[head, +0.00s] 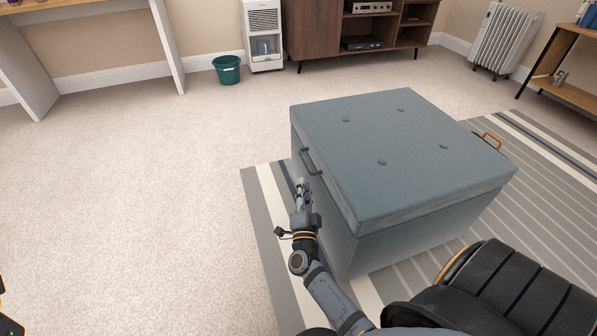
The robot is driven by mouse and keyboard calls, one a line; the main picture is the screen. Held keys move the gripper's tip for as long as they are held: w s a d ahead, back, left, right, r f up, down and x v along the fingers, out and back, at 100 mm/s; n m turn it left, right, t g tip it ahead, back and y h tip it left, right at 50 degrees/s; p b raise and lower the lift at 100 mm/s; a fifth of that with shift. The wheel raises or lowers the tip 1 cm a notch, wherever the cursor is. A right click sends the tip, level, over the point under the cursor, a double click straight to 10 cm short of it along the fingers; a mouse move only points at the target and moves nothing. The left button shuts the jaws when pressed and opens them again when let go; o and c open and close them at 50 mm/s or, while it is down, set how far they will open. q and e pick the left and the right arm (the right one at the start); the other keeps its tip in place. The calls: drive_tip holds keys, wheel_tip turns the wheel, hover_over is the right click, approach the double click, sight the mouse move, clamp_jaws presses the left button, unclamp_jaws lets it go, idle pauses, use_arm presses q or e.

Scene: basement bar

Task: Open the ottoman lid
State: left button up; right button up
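The ottoman (400,170) is a large blue-grey box with a buttoned top, standing on a striped rug. Its lid (395,135) lies flat and closed on the box. A dark handle (311,162) sticks out from the left side of the lid. My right gripper (302,184) is beside that left side, just below the handle in the picture. I cannot tell whether its fingers touch the handle or how far apart they are. No object shows between them. Only a small dark piece of my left arm shows at the left edge, and its gripper is out of view.
The striped rug (270,225) lies under the ottoman. An orange-brown handle (491,140) shows at the ottoman's far right side. A green bin (227,70), a white appliance (263,35), a wooden cabinet (310,30) and a radiator (506,40) stand behind. The carpet at left is clear.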

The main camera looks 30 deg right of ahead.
sight(304, 159)
drive_tip(key=b+x, duration=0.3)
drive_tip(key=x, duration=0.6)
drive_tip(key=shift+w+f, duration=0.1)
drive_tip(key=shift+w, duration=0.05)
drive_tip(key=shift+w+d+r, duration=0.25)
drive_tip(key=shift+w+d, duration=0.05)
drive_tip(key=shift+w, duration=0.2)
clamp_jaws()
